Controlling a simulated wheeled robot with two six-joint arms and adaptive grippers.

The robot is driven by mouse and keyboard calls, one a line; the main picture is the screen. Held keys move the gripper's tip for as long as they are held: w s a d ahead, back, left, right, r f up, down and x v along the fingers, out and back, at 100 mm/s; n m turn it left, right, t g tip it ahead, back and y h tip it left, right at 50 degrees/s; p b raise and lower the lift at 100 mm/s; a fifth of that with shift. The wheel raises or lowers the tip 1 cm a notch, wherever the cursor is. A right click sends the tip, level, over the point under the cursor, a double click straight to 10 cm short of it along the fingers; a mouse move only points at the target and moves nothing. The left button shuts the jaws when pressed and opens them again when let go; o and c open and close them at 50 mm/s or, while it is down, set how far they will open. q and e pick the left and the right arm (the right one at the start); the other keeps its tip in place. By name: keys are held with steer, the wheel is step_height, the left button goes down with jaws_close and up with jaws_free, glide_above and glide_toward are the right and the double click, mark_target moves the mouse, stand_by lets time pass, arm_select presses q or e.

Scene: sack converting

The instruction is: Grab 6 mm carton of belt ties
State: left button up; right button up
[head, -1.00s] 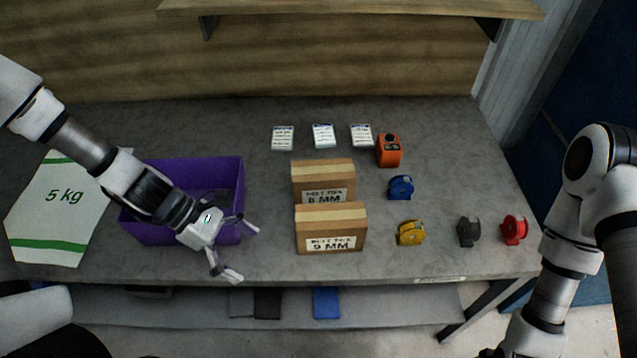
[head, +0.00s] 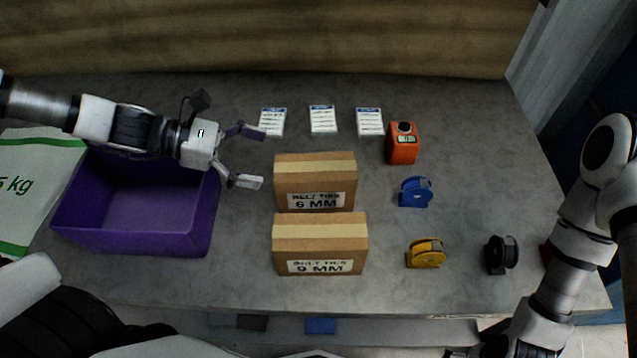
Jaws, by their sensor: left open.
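The 6 mm carton of belt ties (head: 315,181) is a brown box with a tan tape strip and a white label reading 6 MM. It stands on the grey table right behind a similar carton (head: 320,244) labelled 9 MM. My left gripper (head: 254,156) is open and empty, with its fingers pointing right. It is just left of the 6 mm carton's back left corner and apart from it. My right arm (head: 560,275) shows at the right edge, but its gripper is not in view.
A purple bin (head: 135,240) stands at left, beside a white 5 kg sack (head: 35,160). Three white cards (head: 323,119) lie behind the cartons. An orange device (head: 402,145) and blue (head: 415,191), yellow (head: 425,253) and black (head: 501,254) reels are at right.

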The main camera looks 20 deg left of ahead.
mark_target(300, 167)
arm_select(q)
steer(key=shift+w+d+f+b, duration=0.25)
steer(key=shift+d+f+b, duration=0.2)
steer(key=shift+f+b, duration=0.15)
steer(key=shift+d+f+b, duration=0.1)
steer(key=shift+d+b, duration=0.7)
steer(key=shift+d, duration=0.05)
steer(key=b+x, duration=0.1)
steer(key=x, duration=0.1)
steer(key=b+x, duration=0.1)
steer(key=x, duration=0.1)
steer(key=shift+w+f, duration=0.2)
steer(key=shift+w, duration=0.15)
steer(key=shift+d, duration=0.1)
steer(key=shift+r, duration=0.1)
arm_select(e)
step_height(300, 167, down, 6)
steer(key=shift+s+r, duration=0.1)
steer(key=shift+r, duration=0.1)
arm_select(q)
steer(key=c, duration=1.9)
